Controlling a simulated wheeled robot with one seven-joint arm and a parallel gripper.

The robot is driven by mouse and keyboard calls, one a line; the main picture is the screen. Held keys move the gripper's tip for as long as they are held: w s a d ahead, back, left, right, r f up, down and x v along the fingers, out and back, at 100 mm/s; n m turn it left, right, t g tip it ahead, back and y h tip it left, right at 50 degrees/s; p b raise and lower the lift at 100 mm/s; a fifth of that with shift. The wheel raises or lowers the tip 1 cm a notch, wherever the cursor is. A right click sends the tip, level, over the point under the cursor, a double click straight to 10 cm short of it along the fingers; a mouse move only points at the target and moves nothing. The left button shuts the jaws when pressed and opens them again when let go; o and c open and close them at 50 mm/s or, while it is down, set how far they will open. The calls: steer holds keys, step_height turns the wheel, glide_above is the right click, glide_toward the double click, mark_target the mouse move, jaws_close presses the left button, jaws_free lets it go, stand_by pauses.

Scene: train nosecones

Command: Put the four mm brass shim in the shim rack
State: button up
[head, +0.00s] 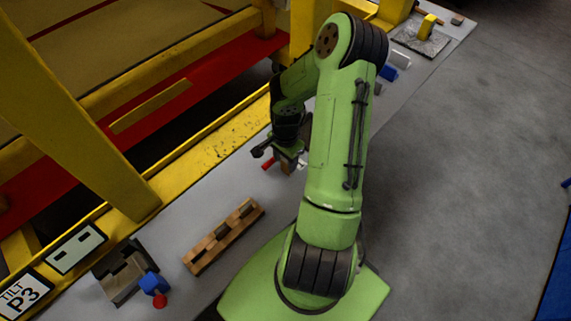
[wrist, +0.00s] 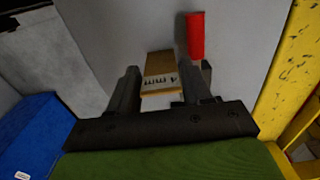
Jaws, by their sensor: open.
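In the wrist view a brass-coloured block (wrist: 160,70) with dark markings on its near edge lies between the two fingers of my gripper (wrist: 165,93). The fingers are open, with a gap visible beside the block. In the head view my gripper (head: 283,160) is low over the grey bench, and a small brown piece (head: 287,169) shows beneath it. The wooden shim rack (head: 210,247), with slots along its top, lies on the bench nearer the front left.
A red cylinder (wrist: 196,36) stands close beside the right finger; its red end (head: 268,163) shows in the head view. A grey fixture (head: 121,275) and a blue-and-red item (head: 154,284) are at lower left. The yellow frame (head: 215,148) borders the bench.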

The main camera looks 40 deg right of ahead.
steer(key=shift+w+d+f, duration=0.1)
steer(key=shift+d+f, duration=0.05)
steer(key=shift+f, duration=0.35)
steer(key=shift+c, duration=0.8)
steer(key=c, duration=0.7)
step_height(320, 180, up, 10)
steer(key=shift+r+p, duration=0.1)
steer(key=shift+p, duration=0.2)
